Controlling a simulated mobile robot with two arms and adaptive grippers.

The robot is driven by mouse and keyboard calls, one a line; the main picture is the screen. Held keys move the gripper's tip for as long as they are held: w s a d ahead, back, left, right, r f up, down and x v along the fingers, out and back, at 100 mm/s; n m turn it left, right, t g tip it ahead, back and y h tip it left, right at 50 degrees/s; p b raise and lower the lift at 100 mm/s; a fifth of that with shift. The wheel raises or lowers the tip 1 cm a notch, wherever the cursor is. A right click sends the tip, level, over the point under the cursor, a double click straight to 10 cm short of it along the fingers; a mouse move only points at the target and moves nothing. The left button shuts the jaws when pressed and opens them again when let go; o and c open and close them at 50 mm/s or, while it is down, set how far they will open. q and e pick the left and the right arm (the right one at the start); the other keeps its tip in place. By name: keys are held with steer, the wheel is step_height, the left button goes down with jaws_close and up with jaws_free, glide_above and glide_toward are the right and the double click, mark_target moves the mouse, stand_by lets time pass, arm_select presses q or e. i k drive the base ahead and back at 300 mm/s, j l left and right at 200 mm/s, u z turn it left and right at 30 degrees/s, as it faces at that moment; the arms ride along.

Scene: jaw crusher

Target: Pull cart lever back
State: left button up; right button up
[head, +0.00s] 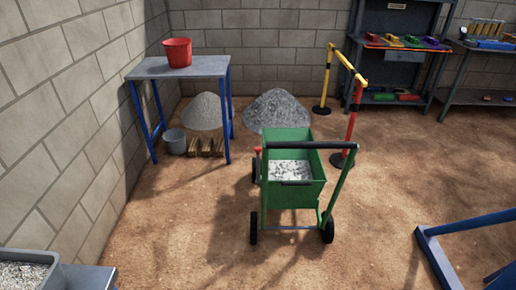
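A green cart (292,195) with black wheels stands upright on the dirt floor near the middle of the head view. Its open bin holds pale grey gravel (289,169). A black push bar (311,145) runs across the top of its green handle frame. A small red knob (257,150) shows at the cart's left side and looks like the end of a lever; the lever's shaft is mostly hidden or too small to make out. Neither of my grippers is in view, and nothing touches the cart.
A blue-legged table (205,67) with a red bucket (178,52) stands back left. Gravel piles (277,110) and a yellow-red barrier (350,70) lie behind the cart. A blue frame (440,262) is at the lower right. The floor in front of the cart is clear.

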mark_target(257, 149)
steer(key=i+l+z, duration=0.2)
steer(key=i+j+z, duration=0.3)
steer(key=i+z, duration=0.2)
steer(key=i+j+z, duration=0.7)
steer(key=j+z, duration=0.55)
steer(key=j, duration=0.2)
steer(key=k+j+z, duration=0.1)
steer(key=j+z, duration=0.2)
steer(key=j, duration=0.2)
steer(key=k+j+z, duration=0.1)
steer(key=j+z, duration=0.2)
steer(key=j, duration=0.2)
steer(key=k+j+z, duration=0.3)
steer(key=j, duration=0.2)
steer(key=k+j+z, duration=0.1)
steer(key=j+z, duration=0.2)
steer(key=k+j+z, duration=0.3)
steer(key=j, duration=0.2)
steer(key=k+j+z, duration=0.25)
